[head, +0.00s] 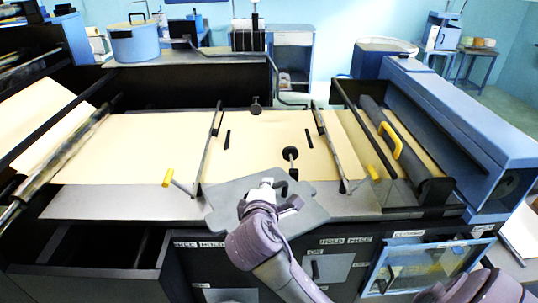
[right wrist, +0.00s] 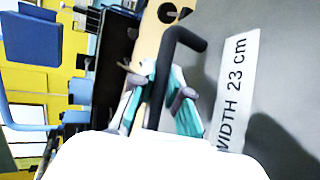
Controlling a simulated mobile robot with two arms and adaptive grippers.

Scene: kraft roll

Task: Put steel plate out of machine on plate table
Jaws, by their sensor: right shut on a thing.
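The grey steel plate (head: 312,207) is at the front middle of the machine (head: 95,205), over its front edge and part of the paper. In the right wrist view the plate (right wrist: 285,75) carries a white label reading "WIDTH 23 cm". My right gripper (head: 268,186) is over the plate. Its teal-padded fingers (right wrist: 165,100) are shut on the plate's black bar handle (right wrist: 157,85). Whether the plate touches the machine is not clear. My left gripper is not in view. I cannot pick out the plate table in these views.
A roller with a yellow handle (head: 391,140) and a blue housing (head: 470,120) are at right. A blue pot (head: 134,42) stands behind. An open drawer (head: 95,248) is at front left.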

